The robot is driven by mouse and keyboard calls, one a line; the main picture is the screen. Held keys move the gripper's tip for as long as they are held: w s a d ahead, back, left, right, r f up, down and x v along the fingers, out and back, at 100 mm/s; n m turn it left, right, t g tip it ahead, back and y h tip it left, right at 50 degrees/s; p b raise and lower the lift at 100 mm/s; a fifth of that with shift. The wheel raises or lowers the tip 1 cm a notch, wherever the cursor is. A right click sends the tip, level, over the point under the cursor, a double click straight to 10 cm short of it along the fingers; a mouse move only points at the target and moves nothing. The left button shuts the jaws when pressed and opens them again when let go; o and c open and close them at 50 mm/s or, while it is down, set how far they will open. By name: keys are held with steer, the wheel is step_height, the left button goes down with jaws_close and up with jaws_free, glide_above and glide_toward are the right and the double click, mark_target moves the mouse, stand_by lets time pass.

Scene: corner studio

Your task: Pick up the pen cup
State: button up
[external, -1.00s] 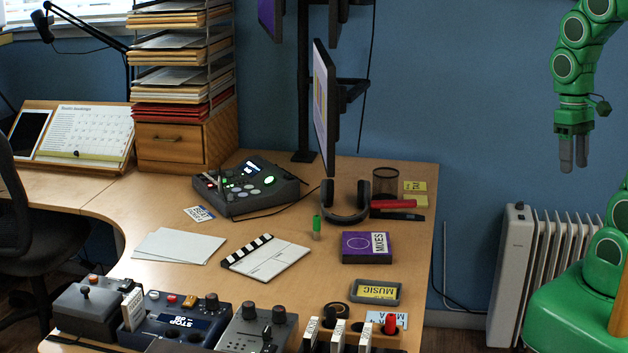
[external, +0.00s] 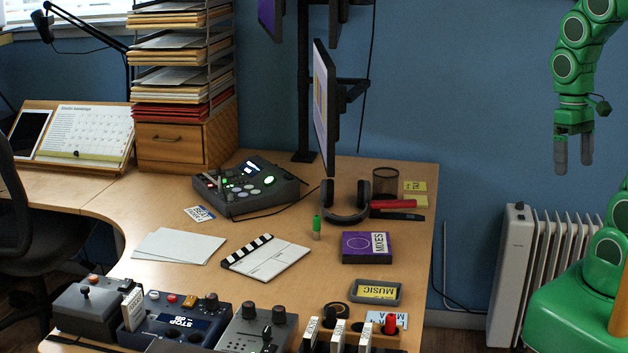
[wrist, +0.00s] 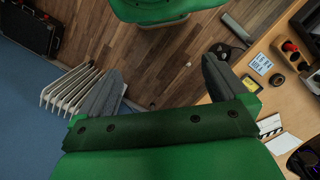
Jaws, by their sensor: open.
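The pen cup (external: 385,181) is a small dark mesh cylinder standing upright at the back right of the desk, against the blue wall. It looks empty. The headphones (external: 346,200) stand to its left and a red marker-like item (external: 393,204) lies just in front of it. My gripper (external: 574,152) hangs in the air to the right of the desk, well away from the cup, fingers pointing down. It is open and empty. In the wrist view the two grey fingers of my gripper (wrist: 158,85) are spread wide over the wooden floor; I cannot make out the cup there.
A monitor (external: 324,108) on a black pole rises left of the cup. Yellow sticky notes (external: 415,186) and a black pen-like item (external: 397,216) lie beside it. A purple box (external: 367,247) sits in front. A white radiator (external: 515,262) stands between the desk and my base.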

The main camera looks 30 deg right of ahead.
steer(key=w+d+f+n+t+h, duration=0.1)
steer(key=w+d+t, duration=0.35)
steer(key=w, duration=1.05)
steer(key=w+d+f+t+h, duration=0.15)
steer(key=w+d, duration=0.55)
steer(key=w, duration=0.8)
steer(key=w+d+f+n+t+h, duration=0.1)
steer(key=w+d+t, duration=0.3)
steer(key=w, duration=1.2)
steer(key=w+d+f+n+t+y, duration=0.15)
steer(key=w+f, duration=0.25)
steer(key=w, duration=0.4)
steer(key=n+t+y, duration=0.1)
steer(key=n+y, duration=0.2)
steer(key=y, duration=0.3)
glide_toward(391, 174)
steer(key=d+r, duration=0.4)
steer(key=r, duration=0.2)
steer(key=shift+w+a+f+n+y, duration=0.25)
steer(key=shift+w+a+f+y, duration=0.6)
steer(key=shift+a+f, duration=0.75)
steer(key=shift+w+a+f+n+y, duration=0.25)
steer(key=shift+w+a+f+y, duration=0.55)
steer(key=shift+a+f, duration=0.8)
steer(key=shift+w+a+f+n+y, duration=0.25)
steer(key=shift+w+a+f+y, duration=0.55)
steer(key=shift+a+f, duration=0.8)
steer(key=shift+d+f, duration=0.2)
steer(key=shift+d, duration=0.05)
